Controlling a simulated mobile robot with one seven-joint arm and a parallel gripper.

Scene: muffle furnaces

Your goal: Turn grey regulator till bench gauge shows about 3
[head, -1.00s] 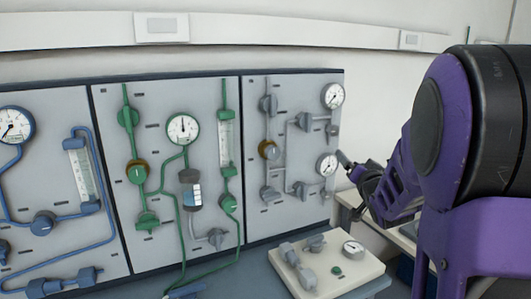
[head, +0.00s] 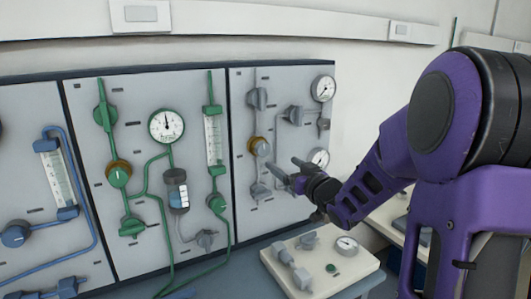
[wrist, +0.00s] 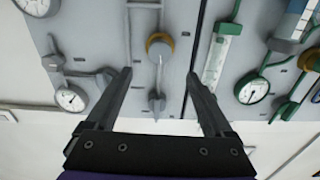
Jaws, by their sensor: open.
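The grey regulator (head: 259,146), a grey knob on a brass collar, sits on the right-hand wall panel. In the wrist view the grey regulator (wrist: 160,46) shows beyond and between my fingertips, not touched by them. My gripper (head: 287,167) is open and empty, right of the regulator and slightly lower in the head view. It also shows in the wrist view (wrist: 160,74). The bench gauge (head: 346,245) is a small white dial on the beige board on the bench; its needle is too small to read.
The beige board (head: 320,278) carries grey valves (head: 302,278) and a green knob (head: 331,268). The grey panel has an upper gauge (head: 323,88) and a lower gauge (head: 319,158). Grey pipes and valves surround the regulator. A green-piped panel (head: 150,90) stands to the left.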

